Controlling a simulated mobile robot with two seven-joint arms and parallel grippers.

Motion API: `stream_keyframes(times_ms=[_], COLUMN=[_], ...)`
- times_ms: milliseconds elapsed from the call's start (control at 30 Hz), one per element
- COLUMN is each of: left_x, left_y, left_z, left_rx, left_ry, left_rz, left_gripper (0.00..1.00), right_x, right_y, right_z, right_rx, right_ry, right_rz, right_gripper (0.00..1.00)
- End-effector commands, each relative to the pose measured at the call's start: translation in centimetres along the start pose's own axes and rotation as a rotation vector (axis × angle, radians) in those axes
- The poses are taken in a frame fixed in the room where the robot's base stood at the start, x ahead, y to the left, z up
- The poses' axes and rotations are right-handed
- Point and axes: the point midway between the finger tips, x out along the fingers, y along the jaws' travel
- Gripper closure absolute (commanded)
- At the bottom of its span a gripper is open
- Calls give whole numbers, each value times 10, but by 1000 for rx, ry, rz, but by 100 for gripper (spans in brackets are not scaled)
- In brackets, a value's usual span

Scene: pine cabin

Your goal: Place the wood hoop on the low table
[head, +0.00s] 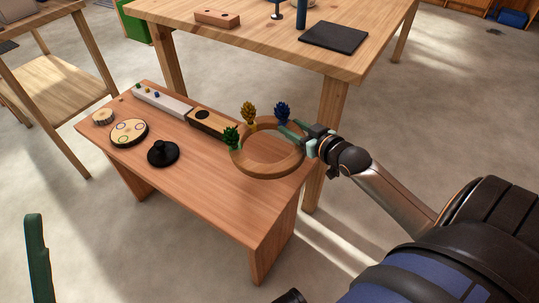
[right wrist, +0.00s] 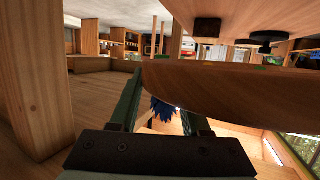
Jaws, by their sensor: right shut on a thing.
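The wood hoop (head: 262,173) is a thick light-brown ring over the right part of the low table (head: 205,190). My right gripper (head: 303,132) is shut on the hoop's right side. In the right wrist view the hoop (right wrist: 240,88) fills the middle right, next to the green fingers (right wrist: 160,105). That view looks upside down and shows a gap between the hoop and the tabletop, so the hoop is held above it. A green finger that appears to be my left gripper's (head: 37,258) shows at the lower left; its opening is hidden.
Near the hoop are green (head: 231,137), yellow (head: 249,112) and blue (head: 282,113) cone-like pieces. The front right tabletop is bare. A taller table (head: 270,50) stands behind.

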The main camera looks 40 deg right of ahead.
Motion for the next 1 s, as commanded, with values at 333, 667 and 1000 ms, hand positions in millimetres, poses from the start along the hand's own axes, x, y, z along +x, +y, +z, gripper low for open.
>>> stream_keyframes(times_ms=[333, 667, 1000], left_x=[-20, -34, -39], left_y=[12, 20, 27], left_z=[20, 34, 41], left_rx=[-49, -66, -59], left_ry=[-6, -14, -24], left_rz=[-2, 4, 21], left_gripper=[18, 18, 18], right_x=[30, 41, 44], right_y=[-46, -57, -57], right_z=[45, 73, 85], right_rx=[2, 1, -3], right_ry=[5, 2, 0], right_rz=[0, 0, 0], right_gripper=[100, 100, 100])
